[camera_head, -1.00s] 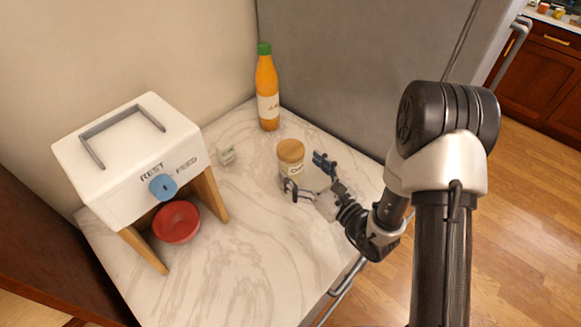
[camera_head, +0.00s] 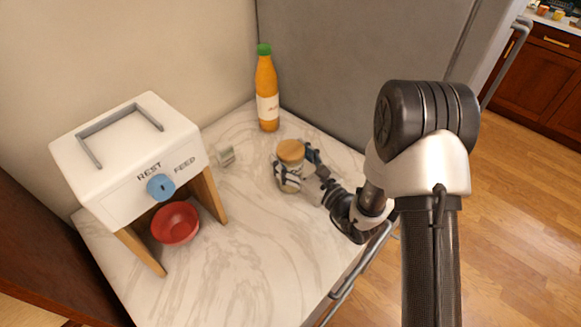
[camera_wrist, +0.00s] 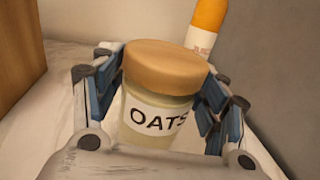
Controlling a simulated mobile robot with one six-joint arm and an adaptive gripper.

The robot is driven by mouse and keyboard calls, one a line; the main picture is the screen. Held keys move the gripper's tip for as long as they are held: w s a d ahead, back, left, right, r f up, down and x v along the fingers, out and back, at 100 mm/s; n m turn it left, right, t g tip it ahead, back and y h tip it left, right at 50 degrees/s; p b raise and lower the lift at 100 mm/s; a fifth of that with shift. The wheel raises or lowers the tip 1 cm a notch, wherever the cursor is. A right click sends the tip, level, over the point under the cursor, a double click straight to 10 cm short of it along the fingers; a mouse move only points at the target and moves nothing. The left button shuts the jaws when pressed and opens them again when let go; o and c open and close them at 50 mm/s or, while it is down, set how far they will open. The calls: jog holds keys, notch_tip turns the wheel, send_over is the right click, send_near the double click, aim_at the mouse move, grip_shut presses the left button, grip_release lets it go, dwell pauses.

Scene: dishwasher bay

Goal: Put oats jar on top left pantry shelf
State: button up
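The oats jar (camera_head: 290,153) has a tan lid and a white label reading OATS. It stands upright on the marble counter. In the wrist view the jar (camera_wrist: 162,100) sits between the two blue-padded fingers of my gripper (camera_wrist: 160,105). In the head view my gripper (camera_head: 296,172) is around the jar from the front right. The left finger seems close to the jar and the right finger is near its side. I cannot tell whether both pads press on it. No pantry shelf is recognisable in view.
An orange bottle with a green cap (camera_head: 267,92) stands behind the jar. A white feeder box on wooden legs (camera_head: 130,160) with a red bowl (camera_head: 176,223) under it is at left. The marble counter (camera_head: 255,265) is clear in front.

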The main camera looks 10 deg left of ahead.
jog(key=c, duration=1)
jog(key=shift+c, duration=1.2)
jog(key=shift+r, duration=0.15)
